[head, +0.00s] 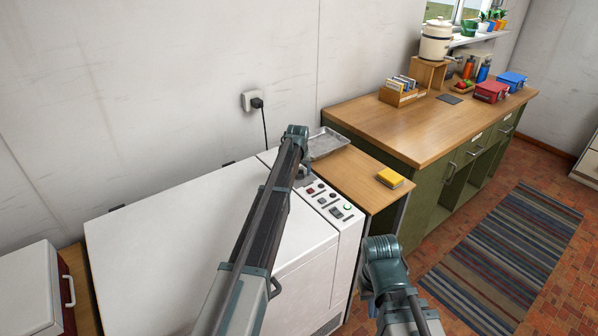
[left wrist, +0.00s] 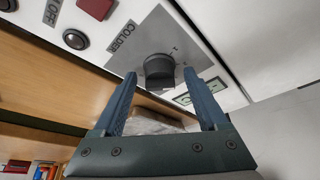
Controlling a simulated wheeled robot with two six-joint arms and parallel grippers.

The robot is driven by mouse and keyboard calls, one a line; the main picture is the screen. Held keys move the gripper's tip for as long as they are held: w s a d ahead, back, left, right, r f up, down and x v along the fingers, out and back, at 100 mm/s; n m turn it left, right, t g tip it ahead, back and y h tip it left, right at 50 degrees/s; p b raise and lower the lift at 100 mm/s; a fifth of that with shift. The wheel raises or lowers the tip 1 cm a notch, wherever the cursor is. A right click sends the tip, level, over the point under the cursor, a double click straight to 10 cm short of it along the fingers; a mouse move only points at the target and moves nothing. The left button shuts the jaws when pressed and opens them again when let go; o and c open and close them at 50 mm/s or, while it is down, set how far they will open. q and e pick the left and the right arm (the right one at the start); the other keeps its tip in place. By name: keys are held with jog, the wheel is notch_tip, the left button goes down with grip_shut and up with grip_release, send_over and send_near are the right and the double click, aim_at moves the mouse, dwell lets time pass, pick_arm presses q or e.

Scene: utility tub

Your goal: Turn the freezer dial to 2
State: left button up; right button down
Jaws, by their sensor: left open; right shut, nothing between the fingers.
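The freezer dial (left wrist: 159,71) is a dark round knob on a grey plate in the left wrist view. The word COLDER and small marks are printed around it; I cannot read its setting. My left gripper (left wrist: 160,82) is open, with one finger on each side of the dial; I cannot tell whether they touch it. In the head view my left gripper (head: 304,174) is over the far end of the control panel (head: 325,198) on the white freezer (head: 180,230), and it hides the dial. My right arm shows at the lower right, but its fingers are not visible.
A red square (left wrist: 95,8) and round black buttons sit beside the dial plate. A metal tray (head: 327,143) and a yellow block (head: 390,178) lie on the wooden surface right of the freezer. A green cabinet with a wooden top (head: 400,135) stands beyond. The freezer lid is clear.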

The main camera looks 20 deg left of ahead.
pick_arm(q)
jog(key=p+v, duration=1.2)
jog(key=v, duration=0.2)
jog(key=shift+p, duration=0.35)
jog(key=shift+f, duration=0.1)
jog(key=s+d+m+g, duration=0.1)
jog(key=s+d, duration=0.5)
jog(key=s, duration=0.8)
jog(key=s+d+f+m+g, duration=0.1)
jog(key=s+d, duration=0.5)
jog(key=s, duration=0.8)
jog(key=s+d+m+g, duration=0.2)
jog(key=s+d+m, duration=0.2)
jog(key=s, duration=1)
jog(key=d, duration=0.3)
jog(key=shift+s+f+g, duration=0.35)
jog(key=shift+f+g, duration=0.05)
